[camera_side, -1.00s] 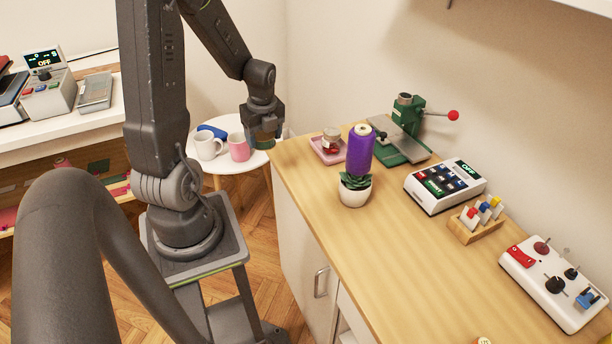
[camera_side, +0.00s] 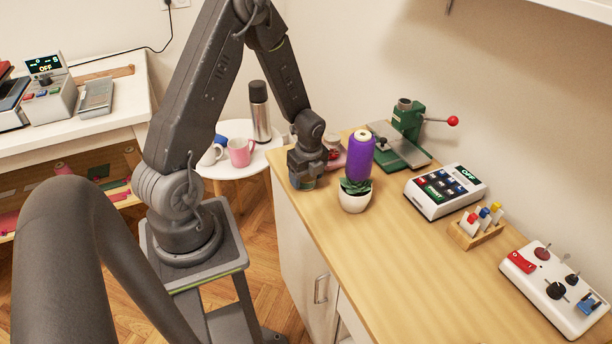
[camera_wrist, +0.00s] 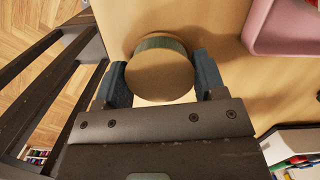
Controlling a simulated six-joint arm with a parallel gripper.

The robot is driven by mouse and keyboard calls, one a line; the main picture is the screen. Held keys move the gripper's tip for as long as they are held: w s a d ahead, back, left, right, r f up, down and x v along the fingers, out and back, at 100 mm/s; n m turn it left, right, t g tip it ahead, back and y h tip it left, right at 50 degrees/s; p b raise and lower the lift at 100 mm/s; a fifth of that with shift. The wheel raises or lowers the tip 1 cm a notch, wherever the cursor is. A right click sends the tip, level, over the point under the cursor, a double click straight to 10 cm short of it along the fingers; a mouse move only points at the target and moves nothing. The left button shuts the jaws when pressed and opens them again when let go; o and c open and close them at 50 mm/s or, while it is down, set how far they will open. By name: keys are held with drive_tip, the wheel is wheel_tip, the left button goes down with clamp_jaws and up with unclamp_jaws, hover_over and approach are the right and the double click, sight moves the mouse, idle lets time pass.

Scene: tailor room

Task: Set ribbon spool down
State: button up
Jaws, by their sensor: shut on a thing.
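The ribbon spool (camera_wrist: 160,76) shows in the wrist view as a round tan disc with a green band along its far edge. My gripper (camera_wrist: 162,84) is shut on it, one blue-grey finger pad on each side. In the side view my gripper (camera_side: 304,178) points down over the left back corner of the wooden counter (camera_side: 390,260). Only a little of the spool (camera_side: 307,186) shows there, low between the fingers. The spool is at or just above the counter top; I cannot tell whether it touches.
A pink tray (camera_wrist: 285,30) lies close to the right of the spool. A potted succulent (camera_side: 354,197) stands before a purple thread cone (camera_side: 360,155). A green press (camera_side: 405,135) is behind. A round white table (camera_side: 225,170) holds mugs and a flask (camera_side: 260,110).

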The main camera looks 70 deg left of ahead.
sight(309, 178)
drive_tip(key=shift+f, duration=0.15)
drive_tip(key=o, duration=0.9)
drive_tip(key=d+r+n+t, duration=0.15)
drive_tip(key=d+r, duration=0.25)
drive_tip(key=r, duration=0.5)
drive_tip(key=d+r+n, duration=0.3)
drive_tip(key=r, duration=0.7)
drive_tip(key=s+d+r+n+t, duration=0.1)
drive_tip(key=s+d+r+n, duration=0.2)
drive_tip(key=d+n, duration=0.1)
drive_tip(key=s+d+r+n+t+h, duration=0.1)
drive_tip(key=s+d+r+n+t, duration=0.1)
drive_tip(key=s+d+r+n, duration=0.1)
drive_tip(key=s+d+r+n+t, duration=0.1)
drive_tip(key=s+d+r+n, duration=0.3)
drive_tip(key=s+d+n, duration=0.1)
drive_tip(key=shift+s+d+r, duration=0.1)
drive_tip(key=shift+s+d, duration=0.15)
drive_tip(key=shift+d, duration=0.45)
